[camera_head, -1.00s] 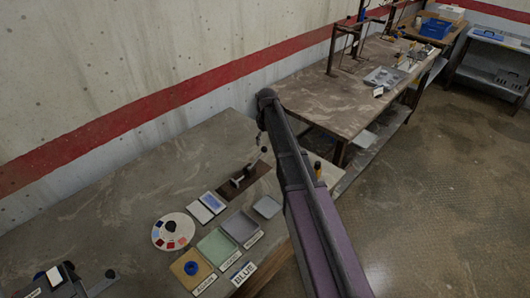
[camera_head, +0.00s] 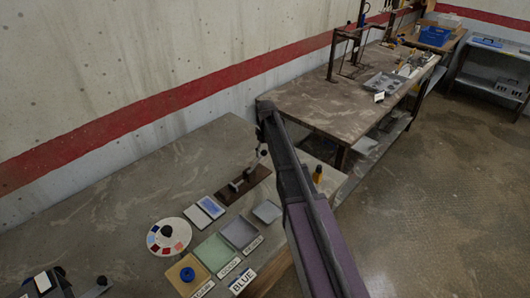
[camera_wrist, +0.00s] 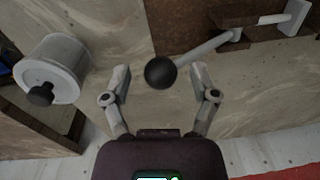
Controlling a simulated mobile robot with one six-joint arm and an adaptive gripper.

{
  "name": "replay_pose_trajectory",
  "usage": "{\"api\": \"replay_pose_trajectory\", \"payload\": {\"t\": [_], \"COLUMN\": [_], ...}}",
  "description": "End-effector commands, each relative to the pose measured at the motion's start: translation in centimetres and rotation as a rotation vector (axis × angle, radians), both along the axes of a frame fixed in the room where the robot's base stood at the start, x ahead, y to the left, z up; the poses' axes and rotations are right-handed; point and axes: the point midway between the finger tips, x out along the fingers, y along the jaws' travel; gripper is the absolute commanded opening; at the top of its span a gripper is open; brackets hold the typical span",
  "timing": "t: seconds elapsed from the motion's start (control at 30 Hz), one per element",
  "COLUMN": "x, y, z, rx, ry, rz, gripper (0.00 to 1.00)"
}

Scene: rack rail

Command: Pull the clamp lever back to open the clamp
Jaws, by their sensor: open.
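The clamp (camera_head: 245,182) sits on a dark brown base plate on the near bench, with its lever standing up from it. In the wrist view the lever (camera_wrist: 212,47) is a pale rod ending in a black ball knob (camera_wrist: 160,72). My gripper (camera_wrist: 160,76) is open, with one finger on each side of the knob. Gaps show between the knob and both fingers, and I cannot tell how deep the knob is between them.
A round white color dial (camera_head: 168,237) with a black knob stands left of the clamp. Colored trays, a green one (camera_head: 213,252) among them, and a BLUE sign (camera_head: 243,280) lie nearer the front. An orange-yellow object (camera_head: 317,174) stands right of my arm. The bench behind the clamp is clear.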

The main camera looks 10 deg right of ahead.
Motion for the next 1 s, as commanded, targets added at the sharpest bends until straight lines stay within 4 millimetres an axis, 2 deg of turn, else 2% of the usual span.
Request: {"api": "replay_pose_trajectory", "payload": {"t": [0.03,0.07,0.3,1.0], "x": [0.01,0.01,0.01,-0.19], "y": [0.0,0.0,-0.05,-0.95], "z": [0.01,0.01,-0.01,0.18], "rx": [0.0,0.0,-0.001,-0.031], "ry": [0.0,0.0,0.0,-0.017], "rz": [0.0,0.0,0.0,-0.012], "gripper": [0.76,0.7,0.0,0.0]}}
